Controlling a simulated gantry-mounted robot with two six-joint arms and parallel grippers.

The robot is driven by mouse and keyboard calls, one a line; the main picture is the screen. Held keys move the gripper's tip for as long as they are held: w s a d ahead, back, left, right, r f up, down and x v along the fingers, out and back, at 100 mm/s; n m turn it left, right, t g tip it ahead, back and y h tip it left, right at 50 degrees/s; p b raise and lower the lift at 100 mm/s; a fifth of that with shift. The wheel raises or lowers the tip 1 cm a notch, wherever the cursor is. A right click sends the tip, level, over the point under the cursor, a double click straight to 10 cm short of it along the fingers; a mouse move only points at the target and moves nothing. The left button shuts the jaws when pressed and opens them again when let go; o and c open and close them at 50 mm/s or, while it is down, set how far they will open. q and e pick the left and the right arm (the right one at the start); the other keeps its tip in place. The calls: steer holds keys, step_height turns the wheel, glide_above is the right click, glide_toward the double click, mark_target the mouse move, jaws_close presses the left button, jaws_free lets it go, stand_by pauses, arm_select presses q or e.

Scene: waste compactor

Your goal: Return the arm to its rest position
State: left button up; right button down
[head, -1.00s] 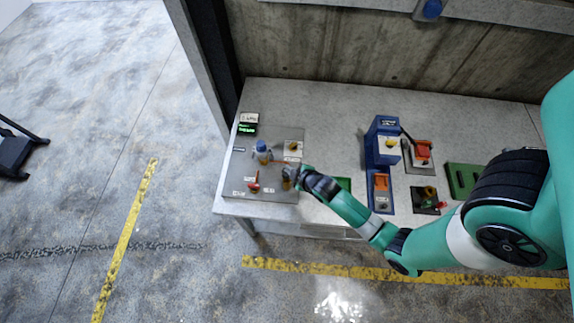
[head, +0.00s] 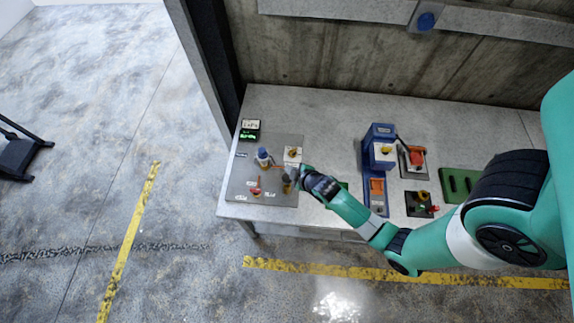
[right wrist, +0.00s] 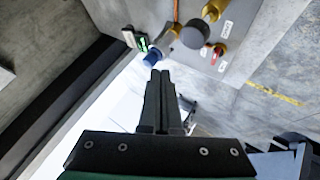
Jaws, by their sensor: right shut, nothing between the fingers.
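My right arm, teal and black, comes in from the right in the head view. My right gripper (head: 292,175) is over the right part of the grey control panel (head: 240,183), close to a dark-topped brass knob (head: 287,184). In the right wrist view its two black fingers (right wrist: 158,78) are together with nothing between them. A blue knob (right wrist: 152,57) and a round dark knob (right wrist: 195,33) show beyond the fingertips. I cannot tell whether the gripper touches any knob. My left gripper is not in view.
The panel also bears a red-handled valve (head: 256,188), a blue-topped valve (head: 263,156) and a small green display (head: 249,134).

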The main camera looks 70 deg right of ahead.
stand_by(0.8)
steer(key=w+a+r+n+t, duration=0.1)
steer(key=w+a+r+t, duration=0.15)
steer(key=w+r, duration=0.7)
steer(key=w+a+r+n+t, duration=0.1)
steer(key=w+r+t, duration=0.2)
steer(key=w+r, duration=0.6)
steer(key=w+a+r+t+y, duration=0.1)
steer(key=w+a+r+t, duration=0.15)
steer(key=r, duration=0.85)
steer(key=w+a+r+t, duration=0.2)
steer(key=a+r+t, duration=0.15)
steer(key=r, duration=0.65)
steer(key=s+a+r+t+y, duration=0.15)
steer(key=a+r, duration=0.25)
steer(key=r, duration=0.7)
steer(key=s+a+r+t+y, duration=0.1)
steer(key=s+a+r+t, duration=0.2)
steer(key=r, duration=0.7)
steer(key=s+a+r+m+t+y, duration=0.3)
steer(key=s+r, duration=0.8)
steer(key=r, duration=0.1)
steer(key=shift+a+r+t+y, duration=0.35)
steer(key=shift+r+t, duration=0.05)
